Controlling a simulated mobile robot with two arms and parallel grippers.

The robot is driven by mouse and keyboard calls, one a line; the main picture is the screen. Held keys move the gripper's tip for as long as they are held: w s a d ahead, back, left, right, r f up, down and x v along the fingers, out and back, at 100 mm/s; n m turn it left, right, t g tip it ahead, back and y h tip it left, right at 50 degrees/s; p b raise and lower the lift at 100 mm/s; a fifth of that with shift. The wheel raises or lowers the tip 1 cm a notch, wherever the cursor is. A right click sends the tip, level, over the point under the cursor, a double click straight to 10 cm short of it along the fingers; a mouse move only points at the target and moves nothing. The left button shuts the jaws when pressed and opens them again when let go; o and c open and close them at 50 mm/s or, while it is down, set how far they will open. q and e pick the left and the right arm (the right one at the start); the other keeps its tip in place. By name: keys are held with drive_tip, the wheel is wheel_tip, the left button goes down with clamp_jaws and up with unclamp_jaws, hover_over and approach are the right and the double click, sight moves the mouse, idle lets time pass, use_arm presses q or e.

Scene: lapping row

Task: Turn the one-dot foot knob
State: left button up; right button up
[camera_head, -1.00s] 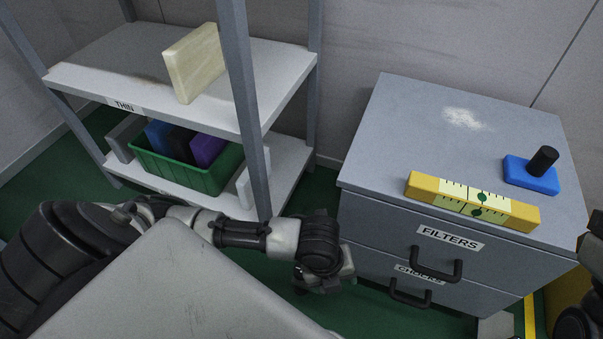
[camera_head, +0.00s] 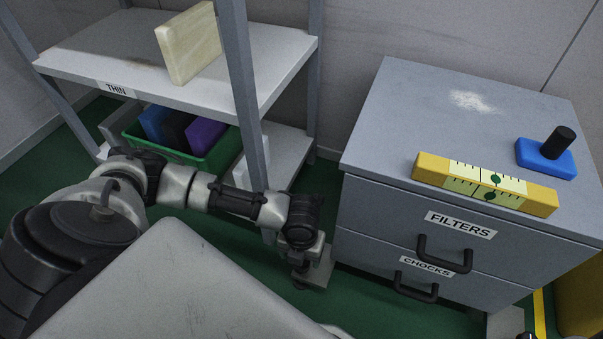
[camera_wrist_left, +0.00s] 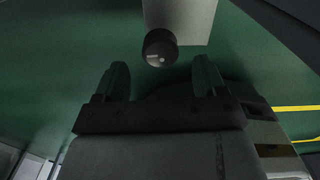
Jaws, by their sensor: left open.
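The one-dot foot knob (camera_wrist_left: 160,48) is round and black, with one pale dot on its face. In the left wrist view it sticks out from a light grey foot block (camera_wrist_left: 185,18). My left gripper (camera_wrist_left: 161,76) is open, with its two fingers apart and the knob ahead of the gap, not between the fingertips. In the head view my left gripper (camera_head: 302,276) is low by the front left corner of the grey cabinet (camera_head: 375,215), near the floor.
A yellow level (camera_head: 485,184) and a blue block with a black handle (camera_head: 545,157) lie on the cabinet top. Two drawer handles (camera_head: 445,258) stick out in front. A shelf rack (camera_head: 245,100) with a green bin (camera_head: 215,165) stands left. Green floor (camera_head: 385,315) is free.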

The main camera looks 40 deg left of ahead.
sight(305, 267)
use_arm(q)
drive_tip(key=shift+f+b, duration=1.1)
drive_tip(key=shift+f, duration=0.95)
drive_tip(key=c, duration=0.9)
